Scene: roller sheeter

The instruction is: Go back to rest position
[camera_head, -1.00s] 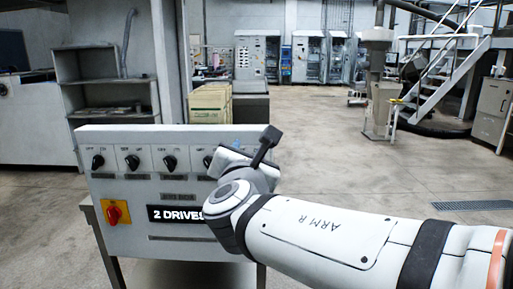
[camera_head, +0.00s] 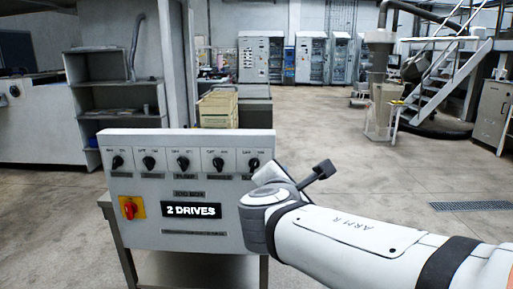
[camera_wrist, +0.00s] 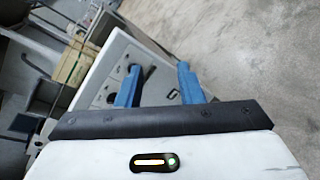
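My gripper shows in the wrist view (camera_wrist: 158,82) with its two blue fingers apart and nothing between them touching. In the head view the fingers are hidden behind my wrist, at the right end of the control panel. The white control panel (camera_head: 150,228) has a row of several black knobs (camera_head: 183,163), a red switch on a yellow plate (camera_head: 130,208) and a "2 DRIVES" label (camera_head: 191,210). In the wrist view the panel (camera_wrist: 105,60) lies tilted beyond the fingers. Whether the fingers touch the panel cannot be told.
Behind the panel stand a grey shelf (camera_head: 118,97) and stacked yellowish boxes (camera_head: 218,109). Metal stairs (camera_head: 440,85) and a hopper machine (camera_head: 383,90) are at the back right. The concrete floor (camera_head: 345,145) right of the panel is clear.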

